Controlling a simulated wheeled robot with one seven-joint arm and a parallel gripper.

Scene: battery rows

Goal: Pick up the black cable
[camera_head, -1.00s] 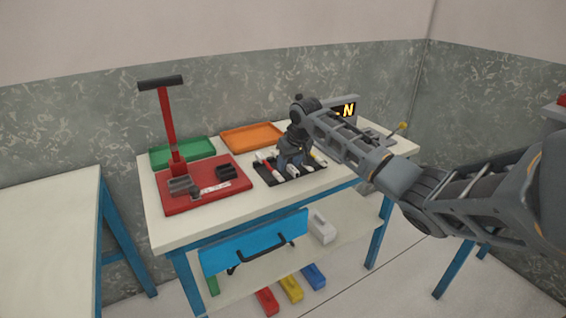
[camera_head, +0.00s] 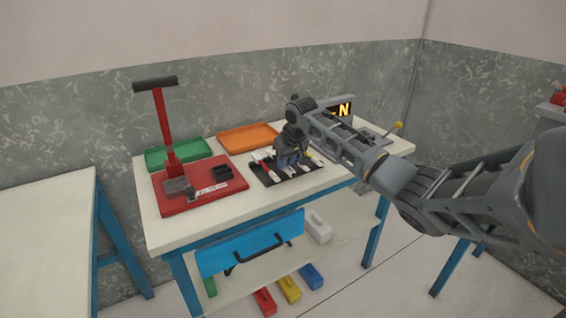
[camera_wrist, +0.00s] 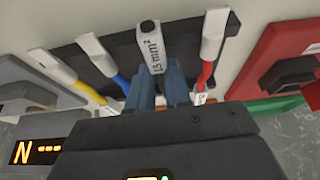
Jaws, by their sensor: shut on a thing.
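My gripper (camera_wrist: 160,82) is in the middle of the wrist view, its blue fingers shut on the black cable (camera_wrist: 148,27). The cable's white lettered label (camera_wrist: 152,55) shows between and just beyond the fingertips; its lower part is hidden by my gripper. In the head view my gripper (camera_head: 289,160) is over the black rack (camera_head: 263,174) on the table. Whether the cable is clear of the rack I cannot tell.
In the wrist view, blue (camera_wrist: 121,84) and yellow (camera_wrist: 88,92) cables lie left of my gripper, and a red one (camera_wrist: 206,72) lies close on the right. A red press (camera_head: 205,203), green tray (camera_head: 180,153) and orange tray (camera_head: 247,138) share the table.

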